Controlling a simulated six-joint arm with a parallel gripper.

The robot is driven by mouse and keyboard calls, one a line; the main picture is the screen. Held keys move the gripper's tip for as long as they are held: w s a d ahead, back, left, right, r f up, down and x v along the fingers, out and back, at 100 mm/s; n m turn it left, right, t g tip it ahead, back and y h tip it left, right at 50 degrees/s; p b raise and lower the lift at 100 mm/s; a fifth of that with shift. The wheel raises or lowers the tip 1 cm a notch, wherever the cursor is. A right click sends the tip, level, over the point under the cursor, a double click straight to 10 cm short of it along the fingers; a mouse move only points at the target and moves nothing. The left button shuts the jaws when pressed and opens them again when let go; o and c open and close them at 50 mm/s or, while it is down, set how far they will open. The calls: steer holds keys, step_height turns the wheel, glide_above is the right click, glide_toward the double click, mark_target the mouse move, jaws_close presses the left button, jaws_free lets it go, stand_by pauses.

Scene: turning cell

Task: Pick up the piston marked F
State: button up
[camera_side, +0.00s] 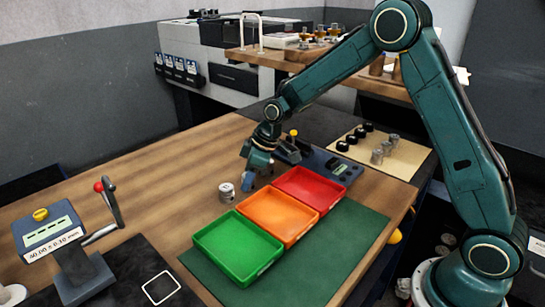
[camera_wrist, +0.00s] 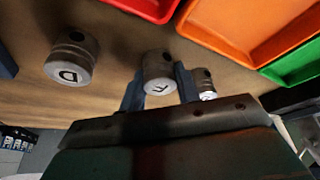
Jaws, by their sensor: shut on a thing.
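The piston marked F (camera_wrist: 158,72) is a grey metal cylinder with a dark letter on its pale end face, in the middle of the wrist view. My gripper (camera_wrist: 160,88) has one finger on each side of it and is shut on it. In the side view my gripper (camera_side: 250,178) is low over the wooden table, left of the red tray, and the piston in it is not clearly seen. I cannot tell whether the held piston touches the table. A piston marked D (camera_wrist: 72,57) stands to the left, apart from the fingers.
Another piston (camera_wrist: 204,85) shows just right of the right finger; its letter is unclear. A loose piston (camera_side: 227,192) stands left of my gripper. Red (camera_side: 309,188), orange (camera_side: 277,217) and green (camera_side: 238,249) trays lie on a green mat.

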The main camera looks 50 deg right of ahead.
steer(key=shift+r, duration=0.15)
step_height(320, 180, up, 20)
stand_by(0.6)
stand_by(0.5)
